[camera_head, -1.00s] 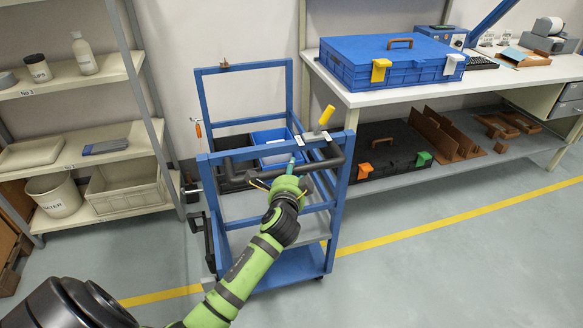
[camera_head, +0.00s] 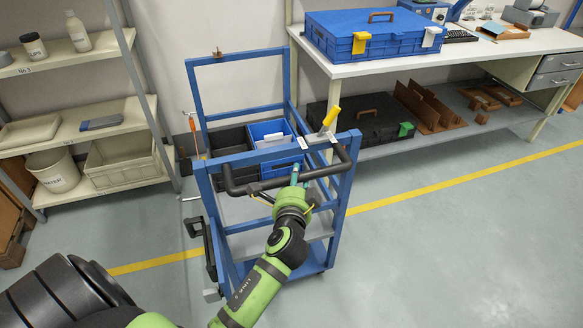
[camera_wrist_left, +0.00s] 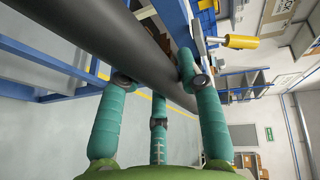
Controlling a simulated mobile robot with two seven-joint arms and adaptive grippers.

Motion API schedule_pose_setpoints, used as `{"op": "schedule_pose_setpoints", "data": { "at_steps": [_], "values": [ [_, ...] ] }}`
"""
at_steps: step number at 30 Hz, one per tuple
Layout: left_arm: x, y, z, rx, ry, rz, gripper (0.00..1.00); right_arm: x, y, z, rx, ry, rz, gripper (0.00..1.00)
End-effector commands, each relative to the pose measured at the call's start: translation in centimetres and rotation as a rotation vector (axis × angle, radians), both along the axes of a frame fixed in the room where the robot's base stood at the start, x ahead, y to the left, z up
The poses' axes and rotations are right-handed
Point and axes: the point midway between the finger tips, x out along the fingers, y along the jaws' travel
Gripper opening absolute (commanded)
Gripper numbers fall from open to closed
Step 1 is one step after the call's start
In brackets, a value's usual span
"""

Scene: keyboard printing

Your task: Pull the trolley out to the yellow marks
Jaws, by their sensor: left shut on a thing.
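The blue-framed trolley (camera_head: 241,156) stands on the grey floor in the head view, its black handle bar (camera_head: 247,189) facing me. A yellow floor line (camera_head: 440,186) runs behind its near end and out on both sides. My left gripper (camera_head: 297,180) is shut on the handle bar, right of its middle. In the left wrist view the teal fingers (camera_wrist_left: 158,88) wrap the thick dark bar (camera_wrist_left: 124,42). Separate yellow marks cannot be told apart from the line. My right gripper is not in view.
The trolley carries a blue bin (camera_head: 272,134) and a dark bin. A yellow-handled tool (camera_head: 331,117) is at its top rail. A shelf rack (camera_head: 128,112) stands left, a workbench (camera_head: 362,68) right. The floor at the right front is clear.

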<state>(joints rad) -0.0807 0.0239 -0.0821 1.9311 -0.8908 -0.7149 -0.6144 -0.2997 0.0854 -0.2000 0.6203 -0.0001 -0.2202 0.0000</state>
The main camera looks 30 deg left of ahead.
Motion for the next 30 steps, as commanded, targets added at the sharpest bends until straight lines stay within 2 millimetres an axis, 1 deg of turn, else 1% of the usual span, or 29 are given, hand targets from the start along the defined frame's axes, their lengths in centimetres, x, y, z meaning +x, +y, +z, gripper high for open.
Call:
{"op": "schedule_pose_setpoints", "data": {
  "at_steps": [1, 6, 15, 21, 30],
  "values": [
    [-0.6, -0.9, -0.2, -0.01, 0.001, -0.002, 0.0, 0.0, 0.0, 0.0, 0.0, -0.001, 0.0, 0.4],
    [-2.4, -2.9, -0.2, -0.009, 0.002, -0.001, 0.0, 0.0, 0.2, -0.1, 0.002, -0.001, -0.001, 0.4],
    [-4.7, -5.5, -0.2, -0.007, 0.001, -0.001, 0.0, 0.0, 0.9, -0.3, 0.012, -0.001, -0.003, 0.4],
    [-5.3, -6.3, -0.1, -0.006, -0.001, -0.001, 0.0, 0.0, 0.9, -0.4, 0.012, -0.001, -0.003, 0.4],
    [-5.5, -6.5, 0.0, -0.004, -0.001, -0.001, 0.0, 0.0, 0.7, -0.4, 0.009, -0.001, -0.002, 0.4]
  ]
}}
